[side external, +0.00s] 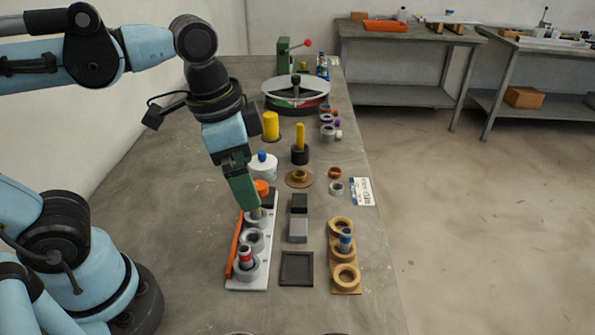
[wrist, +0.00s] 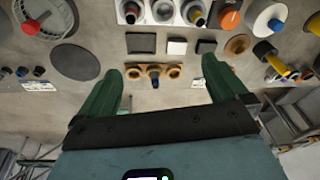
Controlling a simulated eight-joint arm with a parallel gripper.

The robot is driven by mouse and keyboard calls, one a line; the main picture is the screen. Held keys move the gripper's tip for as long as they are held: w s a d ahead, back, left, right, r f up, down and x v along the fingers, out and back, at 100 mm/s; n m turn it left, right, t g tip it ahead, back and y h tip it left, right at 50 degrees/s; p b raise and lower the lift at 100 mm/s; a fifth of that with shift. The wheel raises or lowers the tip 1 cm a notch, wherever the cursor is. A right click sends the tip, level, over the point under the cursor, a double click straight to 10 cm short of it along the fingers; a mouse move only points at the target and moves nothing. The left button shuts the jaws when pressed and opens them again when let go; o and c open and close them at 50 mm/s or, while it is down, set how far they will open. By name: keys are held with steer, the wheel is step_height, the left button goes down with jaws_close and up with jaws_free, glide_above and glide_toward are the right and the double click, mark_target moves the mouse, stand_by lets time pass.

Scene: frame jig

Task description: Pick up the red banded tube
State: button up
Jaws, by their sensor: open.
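The red banded tube (side external: 246,257) stands upright in the nearest ring socket of the white jig (side external: 262,283). In the wrist view a tube (wrist: 131,12) stands in the left end socket, partly cut off by the top edge. My gripper (side external: 250,207) points down over the far end of the jig, beyond the red banded tube. A tube with a yellowish band (side external: 256,214) sits in the far socket just by the fingertips; contact cannot be told. In the wrist view the two green fingers (wrist: 162,68) are spread, with nothing held between them.
The middle socket (side external: 253,240) looks empty. An orange strip (side external: 235,248) runs along the jig's left side. Grey and dark blocks (side external: 298,230) and a square dark tray (side external: 297,268) lie right of it. A tan rack (side external: 345,290) holds a blue banded tube (side external: 345,239).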

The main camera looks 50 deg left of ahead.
steer(key=w+a+f+n+t, duration=0.1)
steer(key=a+n, duration=0.1)
steer(key=w+a+f+n+t, duration=0.1)
steer(key=a+n+t, duration=0.1)
steer(key=w+a+f+n+t, duration=0.1)
steer(key=w+a+f+n, duration=0.1)
steer(key=shift+f+t+y, duration=0.1)
steer(key=shift+t+y, duration=0.2)
steer(key=shift+t, duration=0.1)
steer(key=shift+c, duration=1.1)
steer(key=shift+w+a, duration=0.1)
steer(key=shift+c, duration=1.3)
steer(key=c, duration=0.4)
steer(key=r+n+g, duration=0.2)
steer(key=n+g, duration=0.5)
steer(key=n, duration=0.5)
glide_above(244, 248)
steer(key=shift+f, duration=6.15)
